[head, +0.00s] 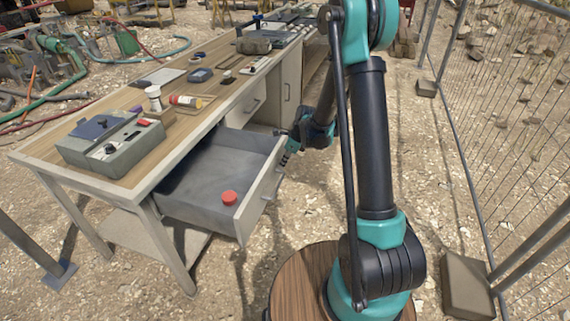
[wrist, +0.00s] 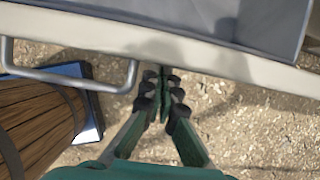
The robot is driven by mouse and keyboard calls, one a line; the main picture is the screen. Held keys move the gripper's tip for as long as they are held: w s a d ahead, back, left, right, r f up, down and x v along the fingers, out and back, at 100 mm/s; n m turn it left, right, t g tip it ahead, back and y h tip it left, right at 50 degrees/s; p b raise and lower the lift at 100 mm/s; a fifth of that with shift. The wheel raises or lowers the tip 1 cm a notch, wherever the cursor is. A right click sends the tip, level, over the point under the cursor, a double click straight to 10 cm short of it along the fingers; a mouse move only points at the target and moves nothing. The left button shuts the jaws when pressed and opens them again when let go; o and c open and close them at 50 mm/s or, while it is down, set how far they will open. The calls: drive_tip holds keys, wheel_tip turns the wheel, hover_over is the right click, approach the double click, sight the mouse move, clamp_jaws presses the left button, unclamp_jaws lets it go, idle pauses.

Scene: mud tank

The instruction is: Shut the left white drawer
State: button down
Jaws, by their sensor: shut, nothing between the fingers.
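The left white drawer (head: 258,195) is pulled far out of the workbench in the head view. A round red object (head: 229,197) lies inside it near the front. The drawer front (wrist: 110,35) crosses the top of the wrist view, with its metal handle (wrist: 75,84) at the left. My gripper (head: 287,152) is at the far end of the drawer front, on its outer side. In the wrist view my gripper's fingers (wrist: 165,78) are together and empty, right of the handle. The tips are at the front panel's edge; I cannot tell whether they touch.
The workbench (head: 140,178) carries a grey device (head: 108,145), a white spool-like item (head: 153,98) and several small tools. Another drawer (head: 248,105), shut, and a cabinet door stand farther back. A wire fence (head: 515,120) runs along the right. Gravel ground lies between.

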hover_over(214, 161)
drive_tip(key=shift+w+d, duration=0.1)
drive_tip(key=shift+w, duration=0.05)
drive_tip(key=shift+r, duration=0.1)
idle(0.4)
